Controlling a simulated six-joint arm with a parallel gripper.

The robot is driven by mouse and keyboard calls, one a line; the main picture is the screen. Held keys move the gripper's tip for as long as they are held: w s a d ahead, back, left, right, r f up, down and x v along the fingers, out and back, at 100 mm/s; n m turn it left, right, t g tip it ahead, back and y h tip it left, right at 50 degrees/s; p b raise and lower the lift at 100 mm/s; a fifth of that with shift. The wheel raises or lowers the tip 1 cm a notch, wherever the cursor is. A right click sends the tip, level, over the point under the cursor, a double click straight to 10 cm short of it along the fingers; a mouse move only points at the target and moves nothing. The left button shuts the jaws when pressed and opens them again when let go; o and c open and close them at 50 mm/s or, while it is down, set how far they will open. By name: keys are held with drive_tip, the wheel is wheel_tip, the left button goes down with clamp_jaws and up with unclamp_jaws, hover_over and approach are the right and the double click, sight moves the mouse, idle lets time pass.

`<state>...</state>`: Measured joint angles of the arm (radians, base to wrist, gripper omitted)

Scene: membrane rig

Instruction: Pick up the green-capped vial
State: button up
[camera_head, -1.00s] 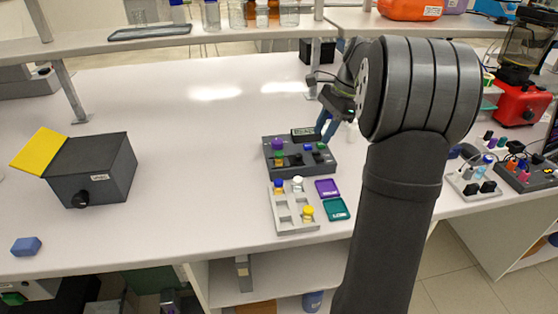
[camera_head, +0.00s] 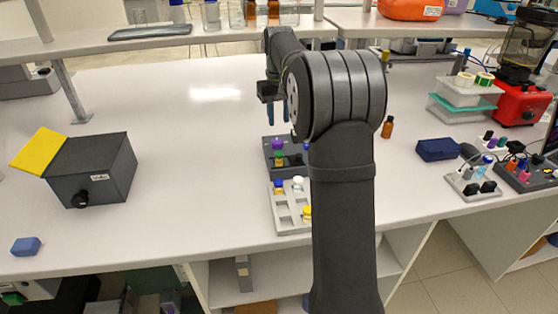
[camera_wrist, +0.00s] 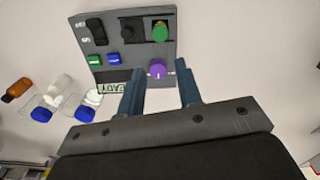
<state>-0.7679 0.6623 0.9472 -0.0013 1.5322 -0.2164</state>
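A green-capped item (camera_head: 278,155), which looks like the green-capped vial, stands in the dark grey rig block (camera_head: 296,172). Its green top (camera_wrist: 160,31) shows in the wrist view, near the block's far edge. A purple round top (camera_wrist: 157,69) sits in the same block, nearer to me; it also shows in the head view (camera_head: 277,143). My gripper (camera_head: 278,113) is over the bench just behind the block. In the wrist view my gripper (camera_wrist: 158,92) is open and empty. The purple top shows in line with the finger gap, and the green top lies beyond it.
A light grey tray (camera_head: 288,228) with blue, white and yellow caps stands in front of the block. Clear vials with blue caps (camera_wrist: 40,114) and a brown vial (camera_wrist: 16,90) are at the wrist view's left. A dark box with a yellow flap (camera_head: 95,168) stands left; bench between is clear.

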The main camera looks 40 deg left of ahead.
sight(279, 153)
wheel_tip(279, 153, down, 8)
drive_tip(key=shift+f, duration=0.25)
drive_tip(key=shift+s+d+f, duration=0.1)
drive_tip(key=shift+f, duration=1.25)
drive_tip(key=shift+s+d+f, duration=0.1)
drive_tip(key=shift+f, duration=1.2)
drive_tip(key=c, duration=0.6)
drive_tip(key=shift+r, duration=0.1)
